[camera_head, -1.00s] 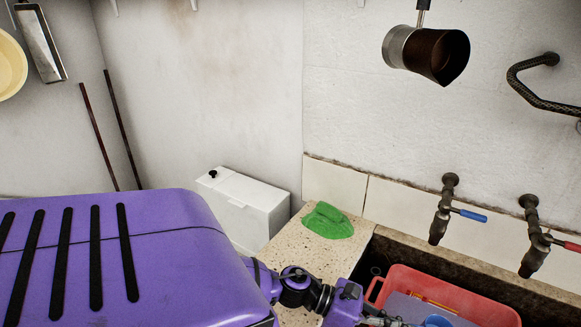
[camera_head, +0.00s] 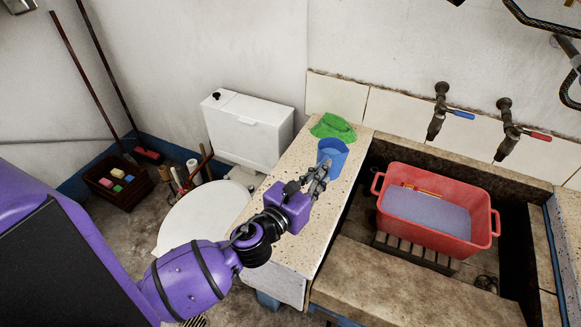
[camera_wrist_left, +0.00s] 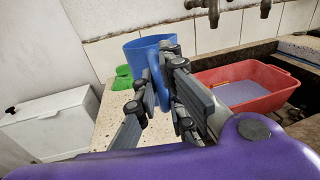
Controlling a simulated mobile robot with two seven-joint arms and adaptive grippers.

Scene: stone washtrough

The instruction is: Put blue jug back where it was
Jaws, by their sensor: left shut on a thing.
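The blue jug (camera_head: 333,155) is upright above or on the speckled stone counter (camera_head: 290,215), left of the sink and just in front of a green cloth (camera_head: 333,127). I cannot tell whether its base touches the counter. My left gripper (camera_head: 318,178) is shut on the jug from the front. In the left wrist view the fingers (camera_wrist_left: 160,88) close around the handle side of the blue jug (camera_wrist_left: 146,52), and they hide its lower part. My right gripper is in neither view.
A red tub (camera_head: 435,215) with bluish water stands in the stone sink to the right. Two taps (camera_head: 438,115) are on the wall above. A white toilet (camera_head: 205,215) with a cistern (camera_head: 250,130) is left of the counter. The counter's front part is bare.

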